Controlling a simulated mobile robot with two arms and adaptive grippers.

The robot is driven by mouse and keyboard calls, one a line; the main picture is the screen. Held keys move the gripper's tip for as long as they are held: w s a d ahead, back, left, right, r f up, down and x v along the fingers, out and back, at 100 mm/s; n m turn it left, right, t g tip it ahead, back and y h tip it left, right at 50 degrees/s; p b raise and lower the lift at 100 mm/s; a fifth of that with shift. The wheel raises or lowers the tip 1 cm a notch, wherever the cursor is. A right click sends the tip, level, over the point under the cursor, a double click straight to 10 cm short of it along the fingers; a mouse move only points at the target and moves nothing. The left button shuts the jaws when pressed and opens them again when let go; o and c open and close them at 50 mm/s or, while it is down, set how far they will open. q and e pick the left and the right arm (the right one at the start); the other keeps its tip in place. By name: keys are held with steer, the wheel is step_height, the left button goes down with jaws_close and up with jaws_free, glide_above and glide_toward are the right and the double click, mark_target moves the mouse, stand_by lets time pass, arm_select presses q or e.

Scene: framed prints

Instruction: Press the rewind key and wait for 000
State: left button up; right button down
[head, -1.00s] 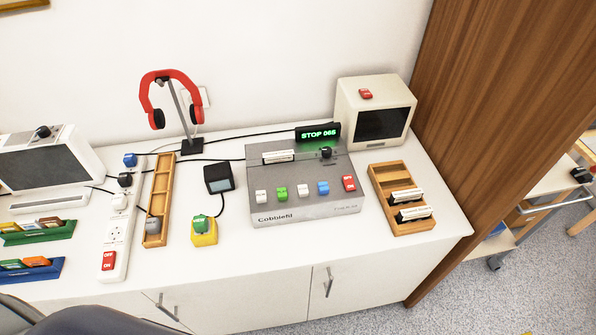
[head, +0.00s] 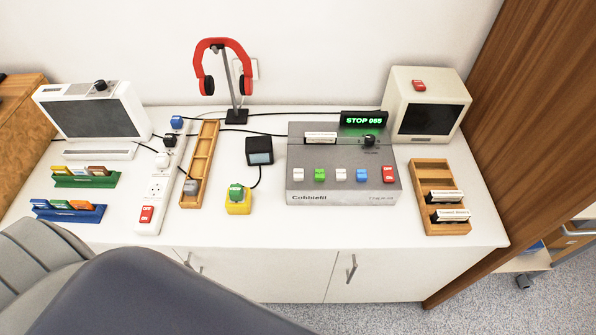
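The grey tape deck (head: 345,196) marked "Cobblefil" stands on the white counter. Its row of keys along the front has a white key (head: 298,174), a green key (head: 320,175), a second white key (head: 341,175), a blue key (head: 362,175) and a red key (head: 388,174). The key symbols are too small to read, so I cannot tell which is rewind. The green display (head: 363,120) at the back of the deck reads "STOP 065". A black knob (head: 369,140) sits below it. Neither of my grippers is in view.
A wooden rack (head: 429,181) with cassettes stands right of the deck, a small monitor (head: 428,105) behind. A black box (head: 259,151), yellow block (head: 238,206) and power strip (head: 158,190) lie left. A large grey shape (head: 150,295) covers the lower left. Counter before the deck is clear.

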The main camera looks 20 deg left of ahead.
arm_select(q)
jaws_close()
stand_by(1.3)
